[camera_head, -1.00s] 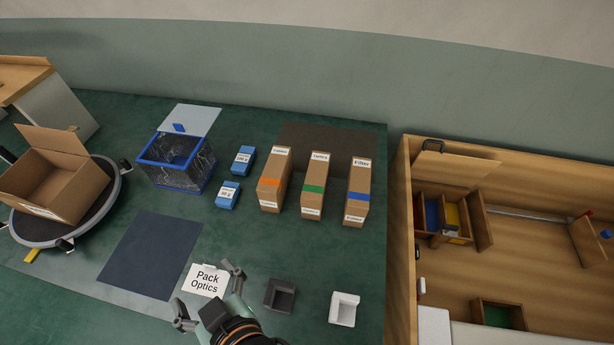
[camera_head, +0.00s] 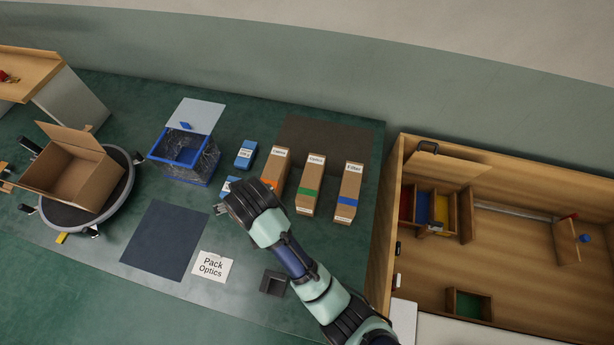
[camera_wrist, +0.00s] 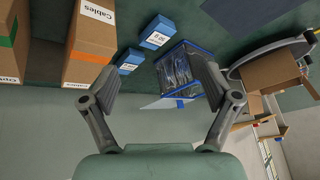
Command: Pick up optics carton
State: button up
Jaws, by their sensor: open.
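The optics carton (camera_head: 309,188) is a tall brown box with a green band, labelled "Optics". It stands in the middle of three cartons at the back of the green table. In the wrist view only part of the carton with the green band (camera_wrist: 10,40) shows at the left edge. My gripper (camera_head: 222,208) is left of the cartons, over the front blue box, its fingers mostly hidden behind my wrist. In the wrist view my gripper (camera_wrist: 155,82) is open, with nothing held between its fingers.
The orange-banded Cables carton (camera_head: 279,162) stands left of the optics carton, the blue-banded Filter carton (camera_head: 348,190) right. Blue boxes (camera_head: 245,153), a blue-rimmed bin (camera_head: 180,160) and an open box (camera_head: 75,180) are further left. A "Pack Optics" card (camera_head: 213,266) lies in front.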

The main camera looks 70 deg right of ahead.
aim_at(311, 177)
jog(key=s+d+m+g+p, duration=0.1)
jog(key=d, duration=0.2)
jog(key=s+d+m+g+p, duration=0.1)
jog(key=s+d, duration=0.1)
jog(key=d, duration=0.1)
jog(key=s+d+m+g+p, duration=0.1)
jog(key=d, duration=0.2)
jog(key=shift+s+d+f+m+y+p, duration=0.3)
jog(key=shift+s+d+m+p, duration=0.05)
jog(key=shift+s+d+m, duration=0.05)
jog(key=s+d+m+p, duration=0.1)
jog(key=s+d, duration=0.1)
jog(key=s+d+f+m+g+y+p, duration=0.1)
jog(key=s+d, duration=0.2)
jog(key=s+d+m+g+p, duration=0.1)
jog(key=s+d+m, duration=0.1)
jog(key=s, duration=0.1)
jog(key=shift+s+d+f+y, duration=0.2)
jog(key=shift+f+y, duration=0.1)
jog(key=shift+y, duration=0.1)
jog(key=shift+s+f+g, duration=0.2)
jog(key=shift+g, duration=0.1)
jog(key=f+b, duration=0.1)
jog(key=f, duration=0.4)
jog(key=f+b, duration=0.1)
jog(key=f, duration=0.2)
jog(key=shift+w+b, duration=0.25)
jog(key=shift+b, duration=0.1)
jog(key=c, duration=1.5)
